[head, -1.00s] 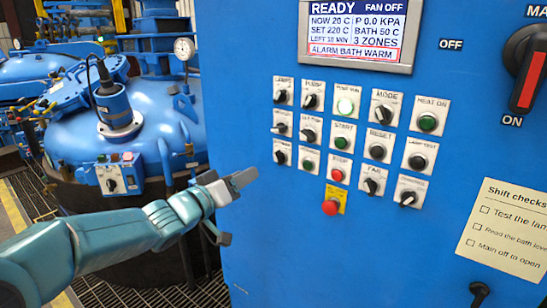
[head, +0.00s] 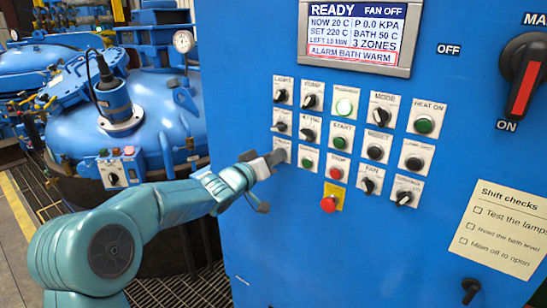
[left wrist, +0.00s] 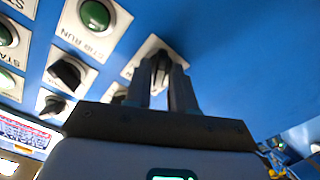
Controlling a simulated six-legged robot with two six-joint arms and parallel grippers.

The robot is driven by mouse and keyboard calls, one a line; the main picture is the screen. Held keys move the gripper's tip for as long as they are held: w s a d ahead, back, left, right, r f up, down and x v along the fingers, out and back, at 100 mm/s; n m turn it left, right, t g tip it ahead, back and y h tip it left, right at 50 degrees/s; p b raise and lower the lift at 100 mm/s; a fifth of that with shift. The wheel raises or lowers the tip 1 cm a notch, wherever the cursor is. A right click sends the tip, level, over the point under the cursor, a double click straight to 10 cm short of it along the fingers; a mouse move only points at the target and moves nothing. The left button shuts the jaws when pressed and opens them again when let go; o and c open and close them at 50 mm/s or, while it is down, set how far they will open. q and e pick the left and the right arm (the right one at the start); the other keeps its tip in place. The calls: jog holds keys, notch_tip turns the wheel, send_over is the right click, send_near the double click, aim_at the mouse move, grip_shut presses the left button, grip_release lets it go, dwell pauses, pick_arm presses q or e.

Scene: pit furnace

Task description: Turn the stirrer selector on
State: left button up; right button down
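A black selector knob on a white plate (head: 283,146) is at the left end of the third row of the blue panel. I take it for the stirrer selector, but its label is too blurred to read. My left gripper (head: 274,157) is at this plate and hides most of the knob in the head view. In the left wrist view, a black knob (left wrist: 161,62) shows at the tips of my left gripper (left wrist: 165,80). The two fingers are apart, one on each side of it; contact cannot be made out. My right gripper is not in view.
Other knobs and buttons sit close by, including a green button (head: 306,163) to the right and a knob (head: 281,127) above. A red emergency button (head: 328,204) is lower right. A blue vessel (head: 150,105) stands left of the panel.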

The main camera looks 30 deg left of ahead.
pick_arm(q)
grip_shut()
jog(key=shift+d+m+b, duration=0.15)
jog(key=shift+m+b, duration=1.25)
jog(key=shift+m, duration=1.55)
jog(key=shift+d+m+b, duration=0.1)
jog(key=shift+m+b, duration=1.25)
jog(key=shift+m, duration=1.6)
